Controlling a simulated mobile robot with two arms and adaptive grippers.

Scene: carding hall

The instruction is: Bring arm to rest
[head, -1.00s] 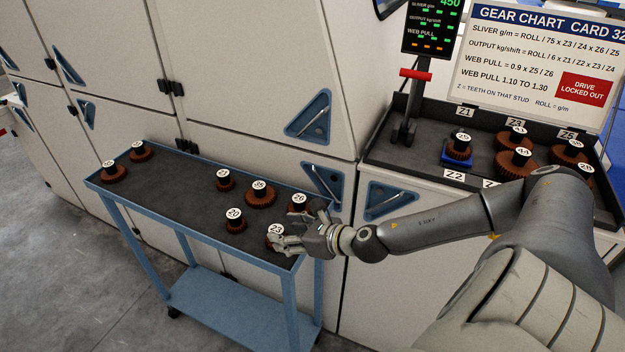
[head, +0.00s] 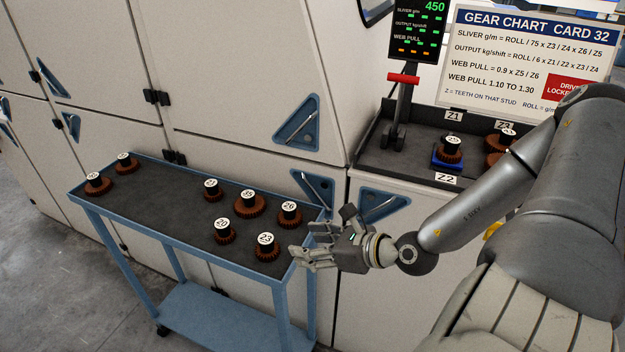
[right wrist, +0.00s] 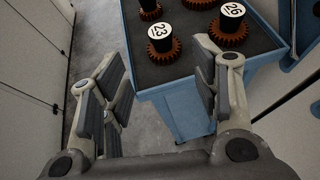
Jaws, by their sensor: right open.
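My right gripper (head: 306,246) is open and empty, just off the right end of the blue cart (head: 181,247) in the head view. In the right wrist view its two fingers (right wrist: 160,95) stand wide apart with the cart's corner beyond them. The gear marked 23 (head: 267,249) stands on the cart nearest the gripper, apart from it. It also shows in the right wrist view (right wrist: 162,48). The gear marked 26 (head: 289,215) stands behind it. My right arm comes in from the right and hides part of the gear tray. My left gripper is not in view.
Several other brown gears stand on the cart, among them the one marked 20 (head: 223,232). The machine's gear tray (head: 385,159) holds a gear on a blue base (head: 450,150). A red-handled lever (head: 402,78) and a gear chart (head: 530,50) stand behind. Grey floor lies left of the cart.

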